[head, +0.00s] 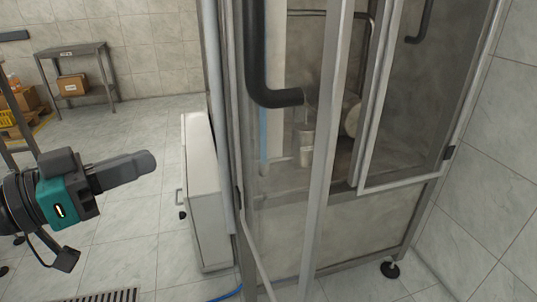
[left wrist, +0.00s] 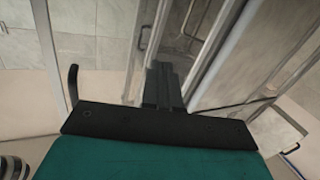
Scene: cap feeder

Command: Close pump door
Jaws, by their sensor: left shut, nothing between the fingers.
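A tall metal-framed cabinet with glass doors fills the right half of the head view. Inside, metal canisters (head: 306,145) show through the glass. My left gripper (head: 150,162) is shut and empty, left of the cabinet and apart from the door. Its shut fingers also show in the left wrist view (left wrist: 163,84), with glass panels beyond. My right gripper is out of view.
A white box cabinet (head: 207,205) with a small handle stands against the machine's left side. A grey metal table (head: 75,50) with a cardboard box (head: 72,84) below stands at the back left.

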